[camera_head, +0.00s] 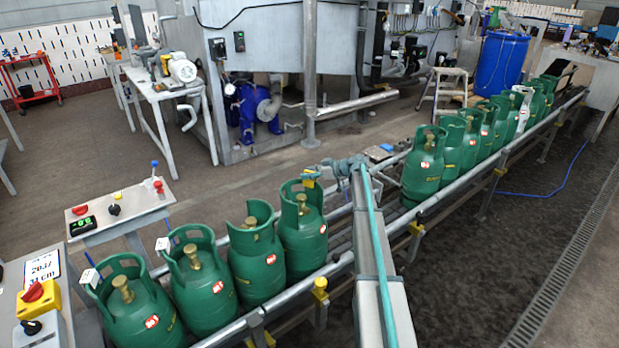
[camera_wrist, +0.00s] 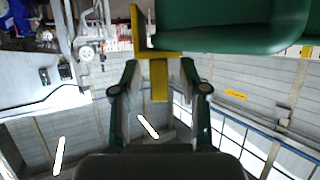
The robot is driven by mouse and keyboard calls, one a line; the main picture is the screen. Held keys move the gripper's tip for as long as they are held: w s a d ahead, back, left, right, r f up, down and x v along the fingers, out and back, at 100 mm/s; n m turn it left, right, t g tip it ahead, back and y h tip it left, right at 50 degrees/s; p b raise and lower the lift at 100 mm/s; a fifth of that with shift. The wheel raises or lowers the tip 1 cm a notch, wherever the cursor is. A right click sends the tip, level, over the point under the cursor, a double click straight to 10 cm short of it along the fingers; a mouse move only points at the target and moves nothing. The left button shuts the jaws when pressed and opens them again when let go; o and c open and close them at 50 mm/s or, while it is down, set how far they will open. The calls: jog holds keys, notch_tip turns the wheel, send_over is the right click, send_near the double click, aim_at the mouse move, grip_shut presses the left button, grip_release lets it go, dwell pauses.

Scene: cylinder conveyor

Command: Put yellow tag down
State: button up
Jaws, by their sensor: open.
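The yellow tag (camera_head: 309,182) is at the collar of the rightmost green cylinder (camera_head: 303,236) of the near group. In the wrist view the tag (camera_wrist: 159,78) shows as an angled yellow piece beside a green cylinder (camera_wrist: 225,25). My gripper (camera_head: 323,173) is at the right of the collar, at about the tag's height. In the wrist view my gripper (camera_wrist: 159,72) is open, with one finger on each side of the tag's stem. Gaps show between the stem and both fingers. Whether the tag touches the collar is hard to tell.
Several green cylinders with red and white labels (camera_head: 270,259) stand on the conveyor rails (camera_head: 447,208), in a near and a far group. A control panel (camera_head: 117,208) stands at left. A blue barrel (camera_head: 502,62) stands behind the line. The floor at right (camera_head: 500,240) is clear.

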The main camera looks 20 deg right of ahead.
grip_shut()
jog(key=shift+r, duration=0.2)
